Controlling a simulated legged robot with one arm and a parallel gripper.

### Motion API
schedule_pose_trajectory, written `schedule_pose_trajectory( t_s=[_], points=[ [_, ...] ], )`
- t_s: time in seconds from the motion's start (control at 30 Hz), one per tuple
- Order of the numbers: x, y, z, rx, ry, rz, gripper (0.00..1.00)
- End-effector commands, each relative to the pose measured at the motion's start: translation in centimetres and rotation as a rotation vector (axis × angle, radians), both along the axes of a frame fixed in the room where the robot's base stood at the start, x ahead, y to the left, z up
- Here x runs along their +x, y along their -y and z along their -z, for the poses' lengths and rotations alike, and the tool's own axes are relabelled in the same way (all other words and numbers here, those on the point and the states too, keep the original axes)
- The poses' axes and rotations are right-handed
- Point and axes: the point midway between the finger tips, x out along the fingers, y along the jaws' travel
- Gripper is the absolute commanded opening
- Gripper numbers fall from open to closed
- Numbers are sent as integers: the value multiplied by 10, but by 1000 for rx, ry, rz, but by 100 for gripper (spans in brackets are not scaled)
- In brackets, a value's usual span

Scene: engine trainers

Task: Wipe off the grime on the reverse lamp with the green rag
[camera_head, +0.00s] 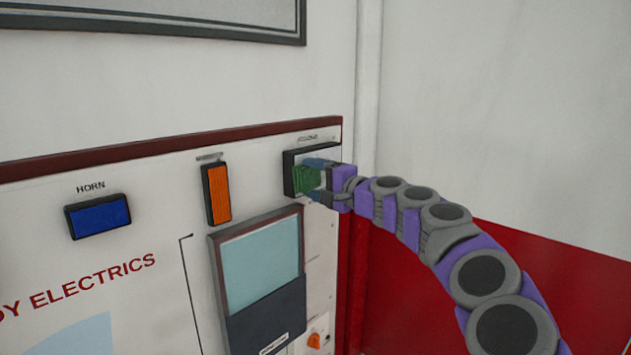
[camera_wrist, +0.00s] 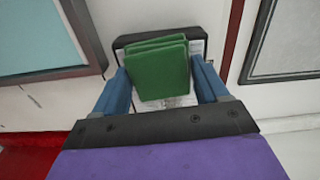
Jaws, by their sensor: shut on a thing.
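The reverse lamp (camera_head: 290,160) is a dark-framed rectangular unit at the upper right of the white panel, with a small label above it that is too blurred to read. My gripper (camera_head: 318,178) is right at its face, shut on the folded green rag (camera_head: 306,180). In the wrist view the green rag (camera_wrist: 160,70) sits between the two blue fingers of my gripper (camera_wrist: 162,88) and covers much of the lamp (camera_wrist: 195,50). The lamp's pale lens shows around the rag, with some brownish specks below it. I cannot tell whether the rag presses on the lens.
An orange lamp (camera_head: 217,193) and a blue horn unit (camera_head: 98,216) are on the panel to the left. A display with a dark pocket (camera_head: 262,270) lies below the lamp. A framed board (camera_head: 170,18) hangs above. The wall at the right is bare.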

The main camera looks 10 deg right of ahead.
Motion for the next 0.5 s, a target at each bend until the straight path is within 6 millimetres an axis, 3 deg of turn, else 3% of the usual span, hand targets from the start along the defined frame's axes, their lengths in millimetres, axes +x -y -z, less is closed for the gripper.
schedule_pose_trajectory(
  t_s=[0.5],
  points=[
    [21, 31, -1, -1, 0, 4, 49]
  ],
)
